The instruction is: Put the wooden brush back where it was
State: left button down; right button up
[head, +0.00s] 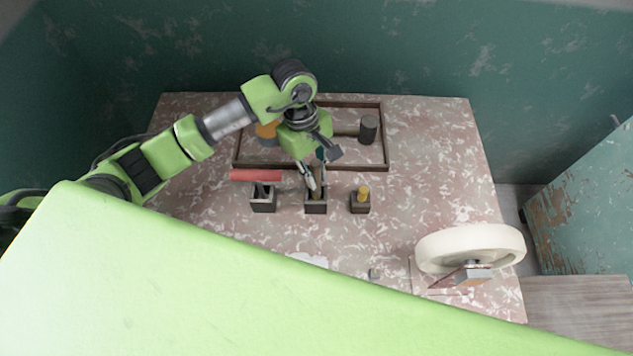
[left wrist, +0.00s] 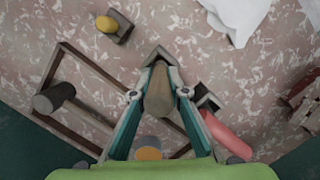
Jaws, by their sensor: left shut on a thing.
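The wooden brush (left wrist: 158,92) is a light brown rounded handle between the fingers of my left gripper (left wrist: 158,93). In the head view my left gripper (head: 314,186) points down, shut on the brush, at the middle dark box (head: 316,208). The brush (head: 317,185) stands roughly upright there, its lower end at the box's opening. The middle box also shows in the left wrist view (left wrist: 153,55), partly hidden behind the brush. I cannot tell how deep the brush sits in it. My right gripper is not in view.
A red cylinder (head: 254,175) lies behind the left box. A wooden frame (head: 383,150) with a dark mallet (head: 369,129) lies behind. A white wheel (head: 470,240) stands right.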

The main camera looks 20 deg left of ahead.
pick_arm(q)
jog(key=shift+f, duration=0.7)
jog(key=x, duration=0.2)
jog(key=p+x, duration=0.1)
jog(key=shift+w+a+f, duration=0.25)
jog(key=shift+f, duration=0.25)
jog(key=c, duration=2)
grip_release()
jog(key=shift+o, duration=0.2)
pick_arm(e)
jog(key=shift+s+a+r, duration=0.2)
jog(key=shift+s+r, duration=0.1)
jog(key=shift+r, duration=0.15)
